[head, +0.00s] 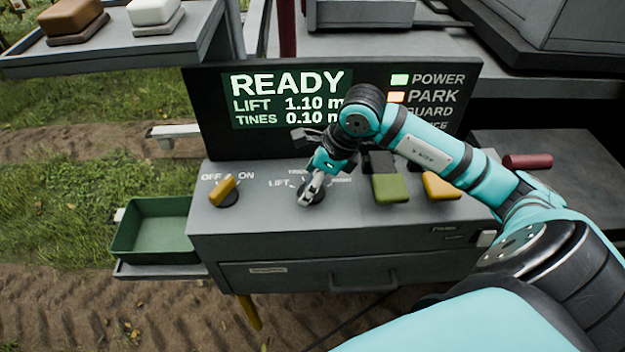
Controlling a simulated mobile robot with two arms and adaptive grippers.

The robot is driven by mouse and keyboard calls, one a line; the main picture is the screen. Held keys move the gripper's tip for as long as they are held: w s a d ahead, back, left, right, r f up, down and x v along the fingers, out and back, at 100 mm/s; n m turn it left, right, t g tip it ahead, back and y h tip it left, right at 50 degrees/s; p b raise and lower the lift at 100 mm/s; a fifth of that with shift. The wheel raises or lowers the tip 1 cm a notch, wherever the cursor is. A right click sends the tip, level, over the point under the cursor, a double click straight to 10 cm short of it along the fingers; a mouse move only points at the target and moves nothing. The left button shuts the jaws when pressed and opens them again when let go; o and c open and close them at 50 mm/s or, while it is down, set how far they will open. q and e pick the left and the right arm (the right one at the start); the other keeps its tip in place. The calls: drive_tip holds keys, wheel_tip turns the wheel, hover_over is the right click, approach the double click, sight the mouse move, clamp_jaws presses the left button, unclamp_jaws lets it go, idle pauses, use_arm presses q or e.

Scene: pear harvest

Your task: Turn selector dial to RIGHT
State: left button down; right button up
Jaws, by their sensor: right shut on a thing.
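The selector dial (318,196) is a dark round knob on the grey console top. A LIFT label sits to its left, a partly hidden label above it and a small blurred label to its right. My right gripper (309,193) reaches down from the upper right and is shut on the dial's knob. The fingers cover most of the knob, so its exact pointing direction is hard to tell. The display (287,98) behind reads READY, LIFT 1.10 m, TINES 0.10 m. My left gripper is not in view.
A yellow OFF/ON switch (222,190) stands left of the dial. A green lever (390,188) and a yellow lever (438,186) stand to its right, under my forearm. A green tray (152,232) hangs at the left. POWER and PARK lamps (397,97) are lit.

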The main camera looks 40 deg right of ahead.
drive_tip(key=shift+f+m+t+h+b, duration=0.15)
drive_tip(key=shift+m+t+h+b, duration=0.15)
drive_tip(key=shift+m+b, duration=0.55)
drive_tip(key=shift+w+m+h+b, duration=0.1)
drive_tip(key=shift+m+h+b, duration=0.3)
drive_tip(key=shift+m+b, duration=0.7)
drive_tip(key=shift+m+t+h+b, duration=0.3)
drive_tip(key=shift+m+h+b, duration=0.2)
drive_tip(key=shift+m+b, duration=0.7)
drive_tip(key=shift+r+m, duration=0.2)
drive_tip(key=shift+m, duration=0.45)
drive_tip(key=shift+m+h, duration=0.3)
drive_tip(key=o, duration=1.2)
drive_tip(key=shift+b, duration=0.3)
drive_tip(key=shift+c, duration=0.2)
